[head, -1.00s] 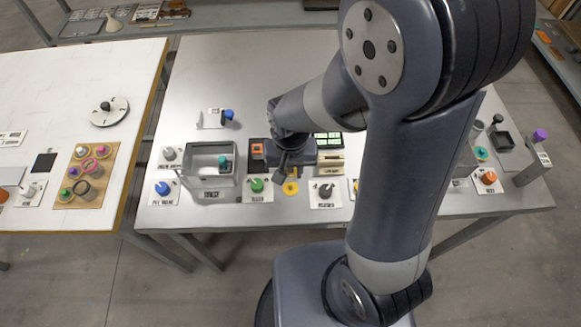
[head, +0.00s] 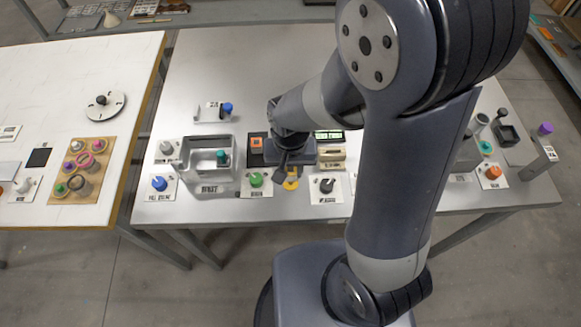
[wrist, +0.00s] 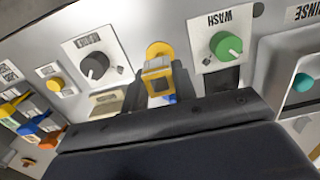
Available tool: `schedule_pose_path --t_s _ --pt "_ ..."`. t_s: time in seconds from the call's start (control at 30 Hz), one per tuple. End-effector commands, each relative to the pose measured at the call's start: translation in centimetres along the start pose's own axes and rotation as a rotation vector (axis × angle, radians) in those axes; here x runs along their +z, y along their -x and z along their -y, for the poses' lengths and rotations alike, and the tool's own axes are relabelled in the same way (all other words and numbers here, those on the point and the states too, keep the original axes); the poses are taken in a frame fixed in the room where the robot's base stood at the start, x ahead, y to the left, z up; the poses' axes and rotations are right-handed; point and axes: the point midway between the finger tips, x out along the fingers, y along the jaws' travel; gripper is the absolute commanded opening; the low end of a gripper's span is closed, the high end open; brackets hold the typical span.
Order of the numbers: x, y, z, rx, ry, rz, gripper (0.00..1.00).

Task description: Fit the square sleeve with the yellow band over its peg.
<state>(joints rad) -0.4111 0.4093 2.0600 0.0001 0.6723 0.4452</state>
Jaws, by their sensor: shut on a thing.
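The square sleeve with the yellow band (wrist: 158,82) is between the fingers of my gripper (wrist: 160,92) in the wrist view, its square opening facing the camera. My gripper is shut on it. A flat yellow round piece (wrist: 159,50) lies on the table just beyond the sleeve in this view. No peg can be made out, and I cannot tell whether the sleeve touches anything below. In the head view my gripper (head: 288,172) is over the front middle of the table, with yellow (head: 291,184) showing at its tip; the sleeve is mostly hidden there.
A green knob (wrist: 226,45) marked WASH and a black knob (wrist: 95,66) stand on plates on either side. A grey open box (head: 210,185) stands to the left. An orange block (head: 256,145) is close to my gripper.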

Motion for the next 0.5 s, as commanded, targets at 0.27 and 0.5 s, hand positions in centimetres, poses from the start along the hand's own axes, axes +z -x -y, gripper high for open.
schedule_pose_path --t_s 0.27,0.5 --pt "0.0 -0.8 0.0 0.0 0.0 0.0 0.05" --pt "0.0 -1.4 0.0 0.0 0.0 0.0 0.05"
